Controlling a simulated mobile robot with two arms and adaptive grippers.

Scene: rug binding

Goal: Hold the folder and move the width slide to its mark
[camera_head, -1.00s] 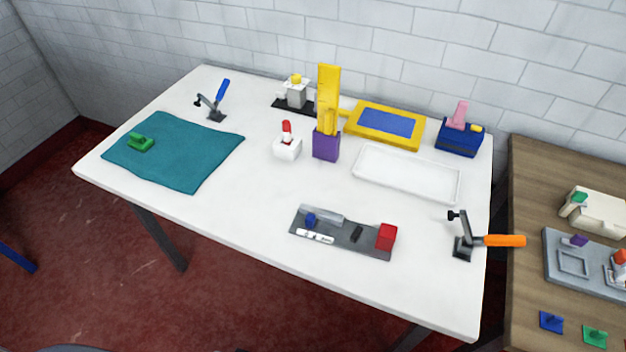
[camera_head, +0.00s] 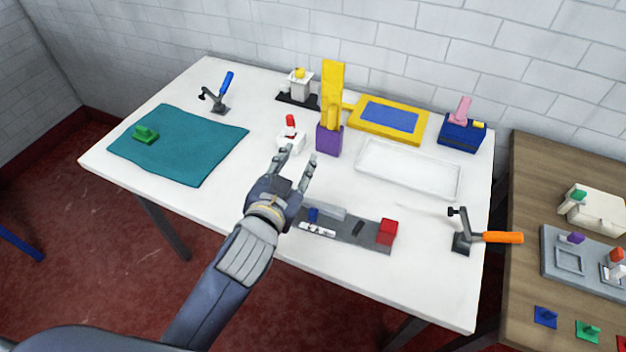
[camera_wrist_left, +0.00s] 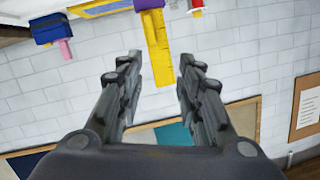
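The folder seems to be the grey plate (camera_head: 345,236) near the table's front edge. It carries a silver guide (camera_head: 333,212), a small blue block (camera_head: 313,215), a white marked strip (camera_head: 317,230), a small black piece (camera_head: 358,229) and a red block (camera_head: 387,232). I cannot tell for sure which piece is the width slide. My left gripper (camera_head: 294,166) is open and empty, above the table just beyond the plate's left end. Its forearm hides the plate's left end. In the left wrist view the open fingers (camera_wrist_left: 158,85) hold nothing. My right gripper is not in view.
A white table (camera_head: 230,208) bears a teal cloth (camera_head: 190,155), a red-topped white holder (camera_head: 291,137), a purple holder with yellow tools (camera_head: 329,139), a white tray (camera_head: 405,180) and an orange-handled clamp (camera_head: 490,238). A wooden side table (camera_head: 530,170) stands at right.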

